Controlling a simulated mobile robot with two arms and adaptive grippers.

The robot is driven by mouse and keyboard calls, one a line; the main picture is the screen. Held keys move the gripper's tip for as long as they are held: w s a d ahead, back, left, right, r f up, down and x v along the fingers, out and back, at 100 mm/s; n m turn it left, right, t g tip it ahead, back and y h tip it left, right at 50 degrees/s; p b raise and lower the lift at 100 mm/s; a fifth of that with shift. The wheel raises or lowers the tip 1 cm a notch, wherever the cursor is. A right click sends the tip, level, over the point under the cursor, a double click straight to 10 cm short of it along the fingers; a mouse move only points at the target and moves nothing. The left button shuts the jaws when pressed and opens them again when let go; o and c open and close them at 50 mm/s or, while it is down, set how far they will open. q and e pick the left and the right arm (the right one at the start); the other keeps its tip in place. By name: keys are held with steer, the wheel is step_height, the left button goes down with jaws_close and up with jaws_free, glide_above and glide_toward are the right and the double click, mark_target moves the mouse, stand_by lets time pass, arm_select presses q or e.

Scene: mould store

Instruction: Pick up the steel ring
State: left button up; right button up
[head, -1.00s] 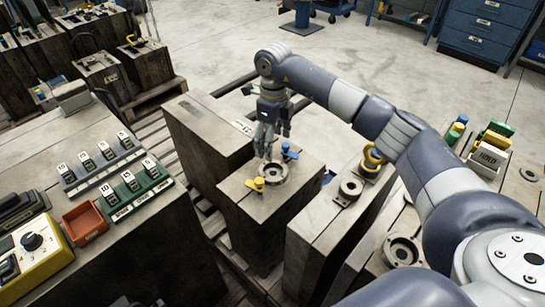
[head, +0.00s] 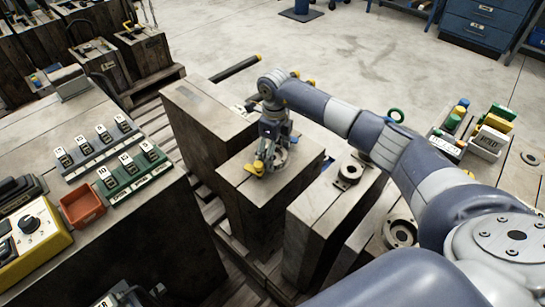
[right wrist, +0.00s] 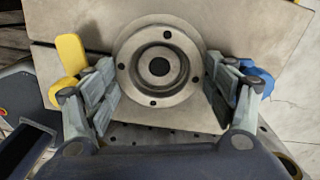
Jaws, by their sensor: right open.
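The steel ring (right wrist: 160,46), a round grey flanged piece with small holes and a dark centre, lies flat on a block top. In the head view the ring (head: 283,159) is mostly hidden behind my right gripper (head: 268,158). In the right wrist view my right gripper (right wrist: 162,80) is open, with one finger on each side of the ring's near part. I cannot tell whether the fingers touch it. My left gripper is not in view.
Gaps separate the blocks. A bench with labelled racks and a red tray (head: 83,208) is at left.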

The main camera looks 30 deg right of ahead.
steer(key=shift+r, duration=0.1)
steer(key=c, duration=1.2)
steer(key=shift+o, duration=0.2)
steer(key=shift+w+r, duration=0.1)
steer(key=shift+r, duration=0.15)
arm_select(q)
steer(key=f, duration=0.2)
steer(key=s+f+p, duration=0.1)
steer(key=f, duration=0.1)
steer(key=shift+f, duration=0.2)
arm_select(e)
step_height(320, 180, up, 10)
steer(key=shift+f, duration=0.25)
